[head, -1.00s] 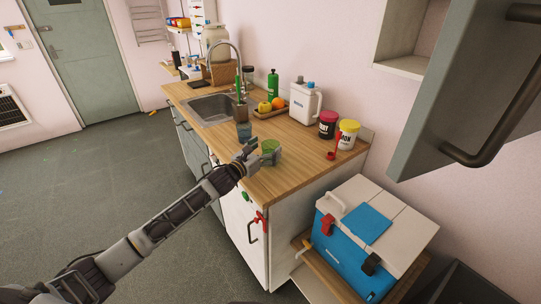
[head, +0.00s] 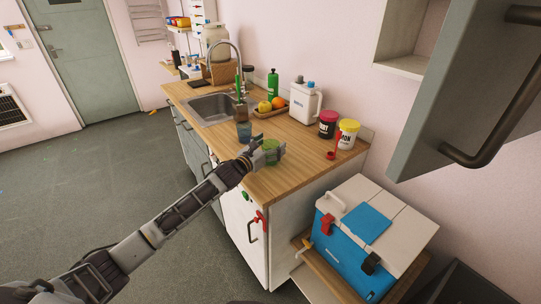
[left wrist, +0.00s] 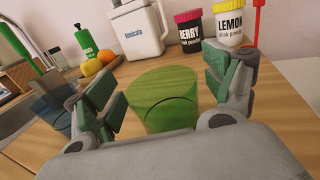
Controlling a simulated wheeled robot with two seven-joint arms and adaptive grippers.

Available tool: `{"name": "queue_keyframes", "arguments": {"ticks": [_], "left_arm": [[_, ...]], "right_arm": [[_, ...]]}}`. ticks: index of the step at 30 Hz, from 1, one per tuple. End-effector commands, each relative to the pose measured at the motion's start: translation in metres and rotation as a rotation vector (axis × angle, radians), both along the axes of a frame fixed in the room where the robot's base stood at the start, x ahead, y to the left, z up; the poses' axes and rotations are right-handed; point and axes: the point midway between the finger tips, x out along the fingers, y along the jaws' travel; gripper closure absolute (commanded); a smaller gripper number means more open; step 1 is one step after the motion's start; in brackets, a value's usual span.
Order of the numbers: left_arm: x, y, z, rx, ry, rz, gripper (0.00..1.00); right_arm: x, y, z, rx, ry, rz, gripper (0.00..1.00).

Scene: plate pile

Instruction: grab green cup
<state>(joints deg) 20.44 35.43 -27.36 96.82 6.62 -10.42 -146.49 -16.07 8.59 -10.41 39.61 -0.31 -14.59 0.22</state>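The green cup (head: 270,152) is see-through and stands upright on the wooden counter near its front edge. In the left wrist view the green cup (left wrist: 165,100) stands between the two spread fingers of my left gripper (left wrist: 170,95). The fingers have green pads, and a gap shows on each side of the cup. In the head view my left gripper (head: 266,149) reaches in from the left and its fingers are around the cup, partly covering it. My right gripper is not in view.
A blue see-through cup (head: 244,132) stands just left of the gripper. The counter (head: 290,165) also holds a white jug (head: 304,103), two drink powder jars (head: 327,124) and a fruit tray. A sink (head: 212,107) lies farther back. Counter space right of the cup is clear.

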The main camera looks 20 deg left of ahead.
Motion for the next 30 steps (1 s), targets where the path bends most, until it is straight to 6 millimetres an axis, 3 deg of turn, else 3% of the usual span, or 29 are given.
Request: {"name": "queue_keyframes", "arguments": {"ticks": [2,9,22,30], "left_arm": [[0.0,0.0,0.0,0.0,0.0,0.0,0.31],[0.0,0.0,0.0,0.0,0.0,0.0,0.62],[0.0,0.0,0.007,0.002,-0.001,0.0,0.63],[0.0,0.001,0.037,0.003,-0.004,-0.001,0.63]], "right_arm": [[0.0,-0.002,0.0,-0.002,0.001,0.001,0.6],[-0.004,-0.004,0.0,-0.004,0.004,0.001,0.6],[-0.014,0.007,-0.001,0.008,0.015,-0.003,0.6],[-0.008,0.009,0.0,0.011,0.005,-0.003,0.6]]}}
